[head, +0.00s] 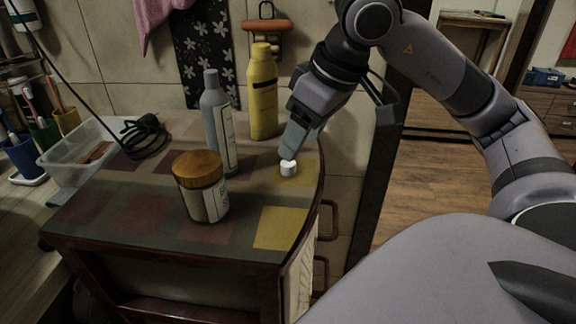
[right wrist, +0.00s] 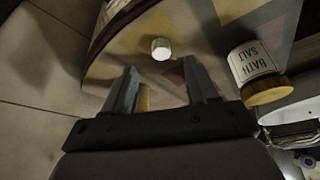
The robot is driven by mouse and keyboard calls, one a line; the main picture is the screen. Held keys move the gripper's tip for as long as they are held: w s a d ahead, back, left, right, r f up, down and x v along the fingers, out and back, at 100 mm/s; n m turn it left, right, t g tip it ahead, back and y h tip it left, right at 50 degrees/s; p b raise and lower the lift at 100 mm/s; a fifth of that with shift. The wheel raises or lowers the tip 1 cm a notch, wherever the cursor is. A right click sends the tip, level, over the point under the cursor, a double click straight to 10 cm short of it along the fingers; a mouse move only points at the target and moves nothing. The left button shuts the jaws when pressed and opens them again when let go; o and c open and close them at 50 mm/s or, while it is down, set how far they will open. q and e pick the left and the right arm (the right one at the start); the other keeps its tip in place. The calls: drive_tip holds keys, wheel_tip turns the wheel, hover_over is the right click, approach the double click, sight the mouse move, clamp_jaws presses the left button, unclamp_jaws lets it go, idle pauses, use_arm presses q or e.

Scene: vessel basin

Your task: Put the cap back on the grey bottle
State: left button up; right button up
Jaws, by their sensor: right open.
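The grey bottle (head: 216,125) stands upright on the patterned cabinet top, left of my right gripper. A small white cap (head: 288,169) sits on the cabinet top near its right edge. In the right wrist view the cap (right wrist: 160,49) lies just beyond the fingertips, lined up with the gap between them. My right gripper (head: 289,153) is open and empty, pointing down close to the cap; its fingers (right wrist: 161,75) stand apart in the wrist view. I cannot tell from the head view how high the fingertips are above the top. My left gripper is not in view.
A jar with a wooden lid (head: 202,188), labelled bath salt (right wrist: 252,62), stands in front of the grey bottle. A yellow bottle (head: 263,92) stands behind, near the wall. A clear tray (head: 62,165) and dark cable (head: 143,137) lie at left. The front right is clear.

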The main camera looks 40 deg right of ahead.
sight(288, 168)
drive_tip(key=shift+x, duration=2.55)
drive_tip(key=shift+a, duration=0.15)
clamp_jaws()
